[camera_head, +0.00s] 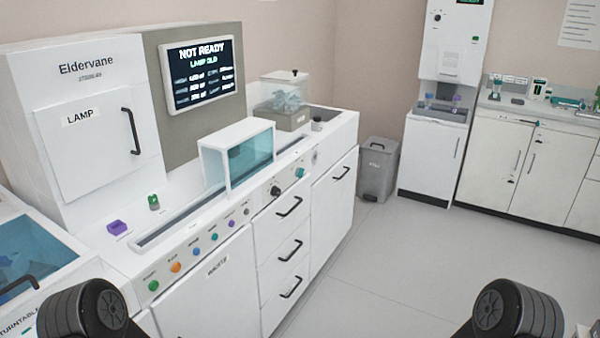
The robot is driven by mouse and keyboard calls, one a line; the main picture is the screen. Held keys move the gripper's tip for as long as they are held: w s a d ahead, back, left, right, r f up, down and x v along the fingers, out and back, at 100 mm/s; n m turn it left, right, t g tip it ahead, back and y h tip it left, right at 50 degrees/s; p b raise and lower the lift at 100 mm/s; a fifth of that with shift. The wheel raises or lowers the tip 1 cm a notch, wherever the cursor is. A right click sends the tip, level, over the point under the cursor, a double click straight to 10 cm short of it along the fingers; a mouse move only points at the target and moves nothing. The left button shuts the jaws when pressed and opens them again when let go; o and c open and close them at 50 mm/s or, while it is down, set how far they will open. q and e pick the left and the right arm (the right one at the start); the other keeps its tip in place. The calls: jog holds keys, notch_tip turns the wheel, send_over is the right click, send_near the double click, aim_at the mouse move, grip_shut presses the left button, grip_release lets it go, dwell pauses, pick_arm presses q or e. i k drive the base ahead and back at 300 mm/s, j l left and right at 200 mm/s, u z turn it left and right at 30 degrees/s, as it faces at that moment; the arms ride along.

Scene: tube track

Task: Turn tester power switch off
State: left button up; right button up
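A large white machine marked Eldervane (85,68) fills the left side. Its screen (203,72) reads NOT READY and what looks like LAMP OLD. Its front panel has a row of coloured buttons (195,251), a black knob (275,191) and a teal control (300,172). A tall white unit (452,62) at the back has a small display (469,2), a black round control (437,18) and a green control (475,40). I cannot tell which control is the tester power switch. Dark rounded parts of my arms show at both bottom corners; neither gripper's fingers are visible.
A teal-windowed cover (238,158) stands on the machine's deck. A purple block (117,227) and a green piece (154,202) lie left of it. A grey bin (378,170) stands in the back corner. White cabinets (520,160) line the back right. The floor between is clear.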

aim_at(299, 171)
jog(key=i+l+u, duration=0.1)
jog(key=i+l, duration=0.25)
jog(key=l, duration=0.15)
jog(key=i+l+u, duration=0.1)
jog(key=i+l, duration=0.25)
jog(key=l, duration=0.15)
jog(key=i+l+u, duration=0.1)
jog(key=i+l, duration=0.2)
jog(key=l, duration=0.2)
jog(key=i+l+u, duration=0.1)
jog(key=i+l, duration=0.2)
jog(key=l, duration=0.25)
jog(key=i+l, duration=0.3)
jog(key=l, duration=0.3)
jog(key=i+l+u, duration=0.15)
jog(key=l, duration=0.4)
jog(key=i+l+u, duration=0.1)
jog(key=i+l, duration=0.25)
jog(key=l, duration=0.25)
jog(key=i+l+u, duration=0.1)
jog(key=i+l, duration=0.15)
jog(key=l, duration=0.4)
